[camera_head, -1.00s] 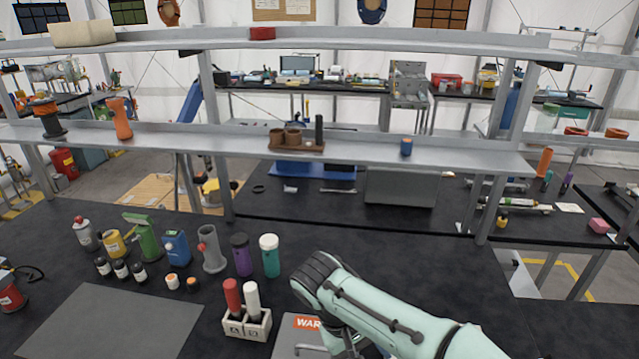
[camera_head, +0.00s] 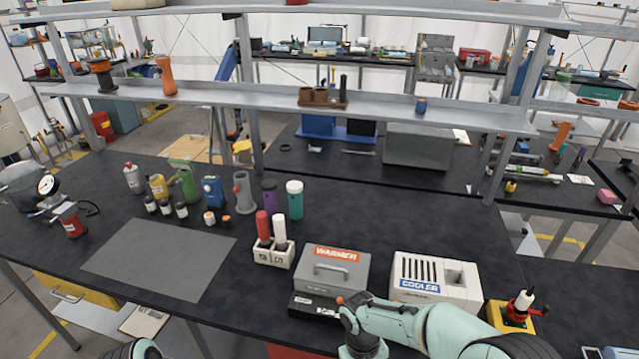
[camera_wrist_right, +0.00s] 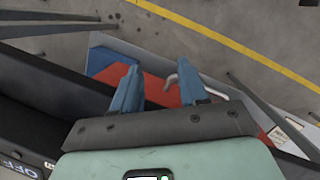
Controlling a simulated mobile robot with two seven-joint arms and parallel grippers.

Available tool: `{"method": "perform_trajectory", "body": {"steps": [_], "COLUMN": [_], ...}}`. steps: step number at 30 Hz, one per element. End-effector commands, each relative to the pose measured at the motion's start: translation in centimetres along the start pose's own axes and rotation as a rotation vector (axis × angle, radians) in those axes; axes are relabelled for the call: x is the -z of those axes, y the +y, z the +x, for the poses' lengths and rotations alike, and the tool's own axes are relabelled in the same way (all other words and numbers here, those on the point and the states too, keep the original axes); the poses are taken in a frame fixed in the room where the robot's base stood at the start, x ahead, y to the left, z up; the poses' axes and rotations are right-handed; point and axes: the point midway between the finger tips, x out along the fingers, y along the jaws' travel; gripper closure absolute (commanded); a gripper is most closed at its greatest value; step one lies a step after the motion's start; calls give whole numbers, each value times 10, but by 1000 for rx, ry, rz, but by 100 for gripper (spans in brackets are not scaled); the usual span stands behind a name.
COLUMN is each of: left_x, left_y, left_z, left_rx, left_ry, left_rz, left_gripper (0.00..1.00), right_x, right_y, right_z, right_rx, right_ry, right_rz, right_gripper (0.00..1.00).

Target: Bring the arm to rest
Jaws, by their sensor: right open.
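My right arm (camera_head: 430,325) comes in from the lower right in the head view, low at the table's front edge, in front of the warmer and the cooler. Its gripper is not visible there. In the right wrist view my right gripper (camera_wrist_right: 160,92) shows two blue fingers spread apart with nothing between them. It points down past the table edge, over a red and blue surface (camera_wrist_right: 165,90) below. A small part of my left arm (camera_head: 132,350) shows at the bottom left of the head view; its gripper is out of frame.
The grey warmer (camera_head: 332,271) and white cooler (camera_head: 435,278) stand close behind the arm. A holder (camera_head: 273,254) with a red and a white tube is left of the warmer. A red and yellow device (camera_head: 510,312) is at right. The grey mat (camera_head: 160,260) is bare.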

Motion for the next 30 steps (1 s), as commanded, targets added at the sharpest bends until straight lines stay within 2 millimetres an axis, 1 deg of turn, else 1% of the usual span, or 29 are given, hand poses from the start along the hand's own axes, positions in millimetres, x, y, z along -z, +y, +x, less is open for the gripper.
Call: {"method": "perform_trajectory", "body": {"steps": [1, 2, 3, 5, 6, 7, 9, 12, 15, 18, 20, 23, 30], "left_x": [-1, -1, -1, -1, -2, -2, -2, -1, -1, -1, -1, -1, -1], "left_y": [0, 0, 0, -1, -1, -1, -1, -1, -1, -1, -1, -1, -1], "left_z": [0, 0, 1, 1, 1, 1, 1, 1, 1, 1, 1, 1, 0], "left_rx": [0, 0, 0, 0, 0, 0, 0, 1, 0, 0, 0, 0, 0], "left_ry": [-1, -1, -2, -2, -3, -3, -3, -3, -2, -2, -2, -2, -2], "left_rz": [0, 0, 0, 0, -1, -1, -1, -1, -1, -1, -1, -1, -1], "left_gripper": [76, 76, 76, 76, 76, 76, 76, 76, 76, 76, 76, 76, 76], "right_x": [-5, -7, -10, -18, -24, -30, -45, -69, -92, -110, -118, -123, -123], "right_y": [-5, -9, -14, -22, -27, -31, -40, -48, -51, -52, -52, -51, -50], "right_z": [39, 58, 82, 117, 139, 154, 189, 227, 253, 268, 273, 277, 278], "right_rx": [68, 110, 163, 239, 287, 320, 390, 452, 473, 470, 464, 456, 453], "right_ry": [-19, -17, -11, 0, 9, 17, 37, 74, 105, 126, 136, 146, 152], "right_rz": [13, 23, 42, 80, 114, 143, 223, 350, 465, 548, 580, 608, 612], "right_gripper": [57, 57, 57, 57, 57, 57, 57, 57, 57, 57, 57, 57, 57]}}
